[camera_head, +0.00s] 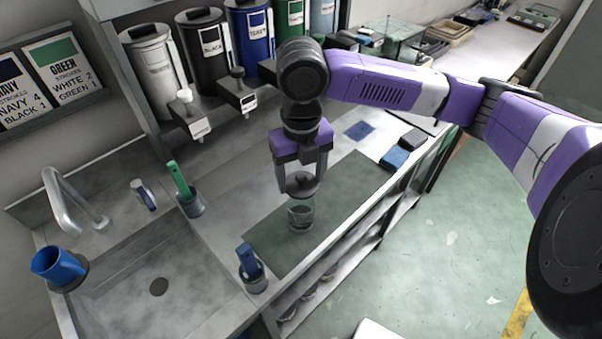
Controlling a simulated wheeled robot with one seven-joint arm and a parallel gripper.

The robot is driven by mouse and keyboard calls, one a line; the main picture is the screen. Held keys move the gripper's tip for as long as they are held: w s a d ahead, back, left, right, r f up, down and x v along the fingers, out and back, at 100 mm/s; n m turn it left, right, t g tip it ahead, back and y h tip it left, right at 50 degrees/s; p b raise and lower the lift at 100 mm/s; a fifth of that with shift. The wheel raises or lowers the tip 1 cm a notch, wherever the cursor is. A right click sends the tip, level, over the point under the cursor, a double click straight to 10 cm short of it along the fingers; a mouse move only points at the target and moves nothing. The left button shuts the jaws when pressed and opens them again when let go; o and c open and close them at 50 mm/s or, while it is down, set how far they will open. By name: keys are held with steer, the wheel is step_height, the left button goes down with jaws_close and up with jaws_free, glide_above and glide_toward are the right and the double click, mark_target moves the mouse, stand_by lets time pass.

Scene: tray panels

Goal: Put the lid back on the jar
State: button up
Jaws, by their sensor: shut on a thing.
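The jar (300,216) is a small clear glass that stands upright on the dark green mat (268,238) on the counter. My gripper (301,188) points down right above the jar, with its two fingers around a dark round lid (301,181) that has a small knob. The gripper is shut on the lid. The lid is at or just above the jar's mouth; I cannot tell whether it touches the rim. The gripper hides part of the counter behind.
A sink (160,283) with a blue mug (58,266) is at left. A holder with a blue-handled tool (251,268) and a green-handled tool (180,180) stand left of the mat. Labelled canisters (205,50) line the back.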

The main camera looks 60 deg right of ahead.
steer(key=shift+f+b, duration=1.65)
steer(key=shift+f, duration=0.8)
steer(key=shift+f+b, duration=0.15)
steer(key=shift+b, duration=0.25)
stand_by(0.3)
stand_by(0.4)
steer(key=o, duration=1.6)
steer(key=shift+c, duration=0.2)
steer(key=shift+r, duration=0.2)
steer(key=shift+r+p, duration=2.6)
steer(key=shift+r, duration=0.8)
